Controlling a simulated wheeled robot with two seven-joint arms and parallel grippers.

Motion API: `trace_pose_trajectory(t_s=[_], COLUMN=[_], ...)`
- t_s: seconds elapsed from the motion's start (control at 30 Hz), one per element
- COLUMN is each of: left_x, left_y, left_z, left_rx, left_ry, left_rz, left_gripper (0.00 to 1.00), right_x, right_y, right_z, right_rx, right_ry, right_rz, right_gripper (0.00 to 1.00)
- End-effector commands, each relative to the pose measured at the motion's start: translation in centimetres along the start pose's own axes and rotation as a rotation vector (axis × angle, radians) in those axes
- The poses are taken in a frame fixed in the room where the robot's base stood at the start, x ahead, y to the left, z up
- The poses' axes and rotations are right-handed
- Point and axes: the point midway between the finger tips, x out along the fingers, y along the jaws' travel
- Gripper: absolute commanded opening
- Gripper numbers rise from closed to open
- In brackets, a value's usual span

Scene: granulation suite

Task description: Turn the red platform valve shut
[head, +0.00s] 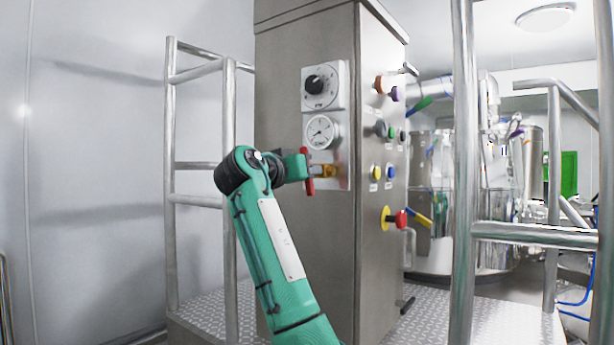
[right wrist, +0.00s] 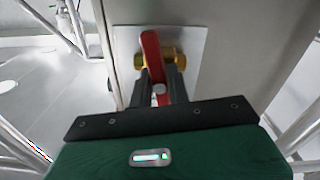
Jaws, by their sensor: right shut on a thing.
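The red platform valve (head: 308,172) has a red lever handle on a brass body, mounted on the left face of the steel cabinet below a round gauge. In the head view the lever stands near vertical. My right gripper (head: 302,165) reaches it from the left. In the right wrist view the red lever (right wrist: 151,55) lies between the fingers of my right gripper (right wrist: 160,88), which is shut on it. The brass body (right wrist: 172,60) shows behind the lever on a pale plate. My left gripper is not in view.
The steel cabinet (head: 280,100) carries a dial knob (head: 320,86), a gauge (head: 321,131), and several coloured buttons with a red emergency knob (head: 401,219) on its right face. Steel railings (head: 463,150) stand on both sides. A tread-plate platform (head: 205,310) lies below.

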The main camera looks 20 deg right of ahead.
Motion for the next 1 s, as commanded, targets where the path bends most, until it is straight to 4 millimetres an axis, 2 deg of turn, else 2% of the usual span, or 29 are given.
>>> trace_pose_trajectory(t_s=[0.4, 0.97, 1.0], left_x=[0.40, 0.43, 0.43], left_y=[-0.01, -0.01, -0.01], left_z=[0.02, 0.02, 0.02], left_rx=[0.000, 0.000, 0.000], left_ry=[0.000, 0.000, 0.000], left_rz=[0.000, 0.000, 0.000], left_gripper=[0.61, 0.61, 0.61], right_x=[0.01, 0.02, 0.02], right_y=[-0.22, -0.22, -0.22], right_z=[0.37, 0.39, 0.38], right_rx=[0.182, 0.207, 0.207], right_ry=[-0.007, -0.008, -0.008], right_rz=[-0.001, -0.001, -0.001], right_gripper=[0.00, 0.00, 0.26])
